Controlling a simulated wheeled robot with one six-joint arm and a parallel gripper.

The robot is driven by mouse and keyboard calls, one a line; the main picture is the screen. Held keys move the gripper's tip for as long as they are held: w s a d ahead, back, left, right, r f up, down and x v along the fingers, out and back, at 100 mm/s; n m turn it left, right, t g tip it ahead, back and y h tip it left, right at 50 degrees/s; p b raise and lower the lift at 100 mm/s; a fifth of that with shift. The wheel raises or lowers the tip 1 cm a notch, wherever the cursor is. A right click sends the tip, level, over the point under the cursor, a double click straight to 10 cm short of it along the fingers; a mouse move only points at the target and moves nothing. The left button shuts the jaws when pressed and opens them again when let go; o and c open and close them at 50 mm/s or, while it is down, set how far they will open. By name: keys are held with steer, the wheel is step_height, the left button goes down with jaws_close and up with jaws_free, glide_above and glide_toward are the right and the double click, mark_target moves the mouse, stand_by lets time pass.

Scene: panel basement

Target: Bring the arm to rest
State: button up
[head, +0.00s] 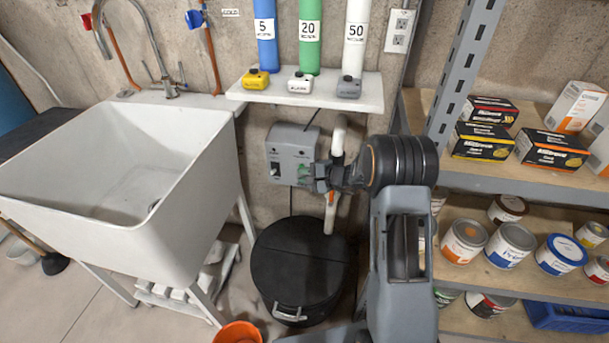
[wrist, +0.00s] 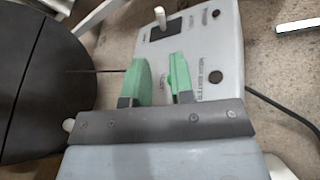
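My gripper (head: 304,171) is in front of the grey control box (head: 286,141) on the back wall, with the arm reaching in from the right. In the wrist view my gripper (wrist: 160,82) has two green fingertips with a narrow gap between them and nothing held. The box face (wrist: 200,38) lies beyond the fingertips. It carries a pale lever (wrist: 160,18), a dark rocker or slot and a round black spot (wrist: 215,78). I cannot tell whether the fingertips touch the box. Part of the face is hidden behind the fingers.
A white sink (head: 110,190) stands at left and a black lidded bin (head: 298,265) below the box. A white wall shelf (head: 320,91) holds tubes and small caps above. A metal rack (head: 480,180) with boxes and cans stands close on the right. An orange bucket (head: 238,333) is low in front.

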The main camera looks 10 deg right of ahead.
stand_by(0.4)
steer(key=s+f+g, duration=0.3)
steer(key=s+f, duration=0.1)
steer(key=s, duration=0.1)
steer(key=s+r+n+g+h+p, duration=0.4)
steer(key=s+r+n+g+p, duration=0.15)
steer(key=s+r, duration=0.5)
steer(key=s+d+r+n+t+h+p, duration=0.1)
steer(key=s+r+n+h+p, duration=0.1)
steer(key=s+r+p, duration=0.3)
steer(key=s+d+r+n+t+h+p, duration=0.1)
steer(key=s+r+p, duration=0.4)
steer(key=r, duration=0.7)
steer(key=s+d+r+n+t+h+p, duration=0.1)
steer(key=s+r+n+h+p, duration=0.2)
steer(key=r, duration=0.5)
steer(key=s+h+p, duration=0.1)
steer(key=s+p, duration=0.1)
steer(key=shift+s+d+r, duration=0.3)
steer(key=shift+r, duration=0.05)
steer(key=shift+n, duration=0.25)
